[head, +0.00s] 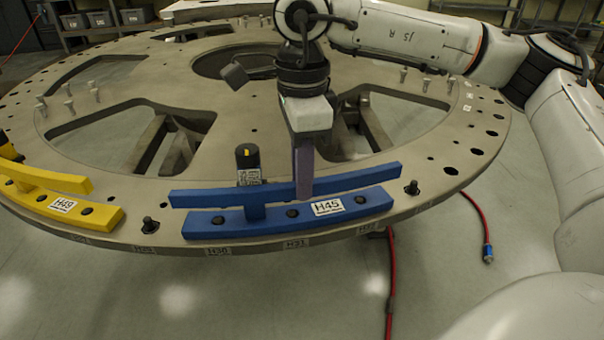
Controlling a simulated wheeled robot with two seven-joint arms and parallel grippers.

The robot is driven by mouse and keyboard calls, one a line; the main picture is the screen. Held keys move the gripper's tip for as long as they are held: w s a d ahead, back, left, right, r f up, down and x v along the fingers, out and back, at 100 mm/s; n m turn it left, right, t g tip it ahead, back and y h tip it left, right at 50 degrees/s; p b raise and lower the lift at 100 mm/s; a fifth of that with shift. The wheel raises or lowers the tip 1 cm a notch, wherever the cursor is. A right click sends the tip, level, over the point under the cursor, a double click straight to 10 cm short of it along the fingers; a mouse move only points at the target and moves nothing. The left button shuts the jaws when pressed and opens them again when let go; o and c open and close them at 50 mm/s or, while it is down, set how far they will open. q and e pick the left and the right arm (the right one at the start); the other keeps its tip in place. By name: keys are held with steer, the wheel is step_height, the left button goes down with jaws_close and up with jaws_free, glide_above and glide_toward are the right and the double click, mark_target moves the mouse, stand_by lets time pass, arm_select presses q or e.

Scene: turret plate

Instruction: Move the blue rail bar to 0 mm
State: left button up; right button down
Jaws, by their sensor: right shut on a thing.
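The blue rail bar (228,195) is the raised upper strip of a blue rail near the front rim of the round turret plate. It stands on a short post above a bolted blue base (256,221) with a white H45 label (328,207). My right gripper (304,188) reaches down from above and is shut on the bar, right of its middle. A black cylinder (246,157) with a yellow mark and a small printed label stands just behind the bar. My left gripper is out of view.
The turret plate (200,75) has large openings, rim holes and upright pins. A yellow rail (62,206) labelled H49 sits at the left. Black bolts (149,224) stand at both ends of the blue rail. A red hose (391,290) hangs below the rim.

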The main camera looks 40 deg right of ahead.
steer(key=shift+s+f+b, duration=0.1)
steer(key=shift+f+b, duration=0.35)
steer(key=shift+f, duration=0.2)
stand_by(0.4)
steer(key=c, duration=1.9)
jaws_free()
steer(key=shift+o, duration=0.2)
steer(key=shift+r, duration=0.1)
steer(key=shift+r+p, duration=2.45)
steer(key=shift+r, duration=1.1)
